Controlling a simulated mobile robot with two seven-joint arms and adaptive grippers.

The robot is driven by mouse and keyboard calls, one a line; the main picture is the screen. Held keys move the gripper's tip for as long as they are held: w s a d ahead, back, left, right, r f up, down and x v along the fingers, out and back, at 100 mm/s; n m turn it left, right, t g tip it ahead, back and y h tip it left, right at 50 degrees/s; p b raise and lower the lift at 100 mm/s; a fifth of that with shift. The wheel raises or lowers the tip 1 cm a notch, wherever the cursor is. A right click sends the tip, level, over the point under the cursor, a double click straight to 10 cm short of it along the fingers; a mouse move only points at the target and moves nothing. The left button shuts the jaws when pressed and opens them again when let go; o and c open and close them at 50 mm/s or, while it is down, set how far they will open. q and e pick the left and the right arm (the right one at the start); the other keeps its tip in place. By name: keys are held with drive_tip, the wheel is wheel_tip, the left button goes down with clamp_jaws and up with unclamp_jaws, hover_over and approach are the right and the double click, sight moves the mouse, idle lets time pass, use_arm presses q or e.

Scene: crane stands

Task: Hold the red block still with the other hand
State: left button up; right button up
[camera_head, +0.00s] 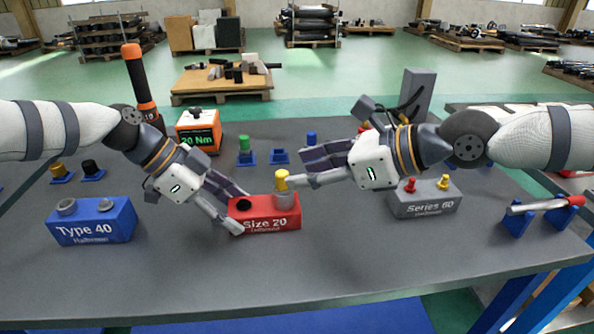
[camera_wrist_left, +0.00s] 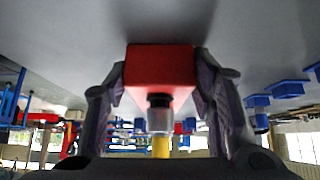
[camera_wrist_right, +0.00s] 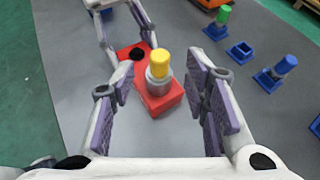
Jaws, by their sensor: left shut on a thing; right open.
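The red block (camera_head: 265,224), marked "Size 20", stands on the table near the middle. My left gripper (camera_head: 241,213) is shut on its left end, with one finger on the near side and one on the far side. In the left wrist view the red block (camera_wrist_left: 160,68) sits between both fingers. A grey cylinder with a yellow top (camera_head: 282,183) stands on the block's right part, and a black round part (camera_head: 243,204) on its left. My right gripper (camera_head: 300,167) is open beside the yellow top. In the right wrist view the yellow top (camera_wrist_right: 160,63) shows between the spread fingers, ahead of them.
A blue "Type 40" block (camera_head: 93,222) stands at the left and a grey "Series 60" block (camera_head: 424,200) at the right. An orange "20 Nm" box (camera_head: 198,130) and small blue holders (camera_head: 279,156) stand behind. The table front is clear.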

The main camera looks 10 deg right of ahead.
drive_tip(key=shift+s+d+r, duration=0.15)
drive_tip(key=shift+d, duration=0.1)
use_arm(q)
drive_tip(key=o, duration=1.5)
use_arm(e)
drive_tip(key=v, duration=1.2)
